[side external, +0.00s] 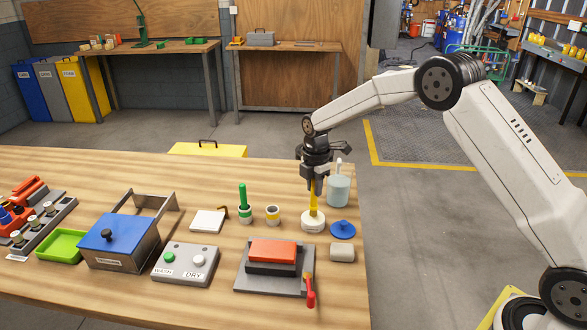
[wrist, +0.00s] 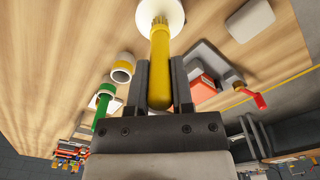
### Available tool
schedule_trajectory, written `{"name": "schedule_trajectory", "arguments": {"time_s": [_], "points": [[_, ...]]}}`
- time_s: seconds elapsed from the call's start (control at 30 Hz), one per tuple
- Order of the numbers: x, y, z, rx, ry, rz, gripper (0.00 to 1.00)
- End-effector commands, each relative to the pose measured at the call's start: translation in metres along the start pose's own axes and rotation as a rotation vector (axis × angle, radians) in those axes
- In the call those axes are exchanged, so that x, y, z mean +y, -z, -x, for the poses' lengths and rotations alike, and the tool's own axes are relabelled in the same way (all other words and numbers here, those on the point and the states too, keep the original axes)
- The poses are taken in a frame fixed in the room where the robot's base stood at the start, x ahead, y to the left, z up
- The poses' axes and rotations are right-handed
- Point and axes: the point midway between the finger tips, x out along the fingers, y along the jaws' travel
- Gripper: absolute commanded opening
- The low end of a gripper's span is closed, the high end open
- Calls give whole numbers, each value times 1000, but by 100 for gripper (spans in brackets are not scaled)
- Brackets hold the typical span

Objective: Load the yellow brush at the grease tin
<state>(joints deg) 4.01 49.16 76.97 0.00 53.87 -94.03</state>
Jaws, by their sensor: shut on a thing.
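My gripper (side external: 314,182) is shut on the handle of the yellow brush (side external: 313,200), pointing down near the table's right end. In the wrist view the brush (wrist: 160,65) lies between the two fingers (wrist: 159,85), bristles away from the palm. The bristle end is at the low white round tin (side external: 313,224), which looks like the grease tin; it also shows at the top of the wrist view (wrist: 178,12). Whether the bristles touch the grease or hover just above it, I cannot tell. The tin's contents are hidden.
A blue disc-shaped lid (side external: 342,231) lies right of the tin. A pale blue jar (side external: 339,190) stands behind it. An empty yellow-banded holder (side external: 273,215) and a green brush (side external: 243,198) in its holder stand left.

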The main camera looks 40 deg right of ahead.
Motion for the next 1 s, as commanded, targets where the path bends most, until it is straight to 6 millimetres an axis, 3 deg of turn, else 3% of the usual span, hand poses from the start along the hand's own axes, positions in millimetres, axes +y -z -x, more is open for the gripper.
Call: {"name": "schedule_trajectory", "arguments": {"time_s": [1.0], "points": [[0,0,-9,0,1,0,0]]}}
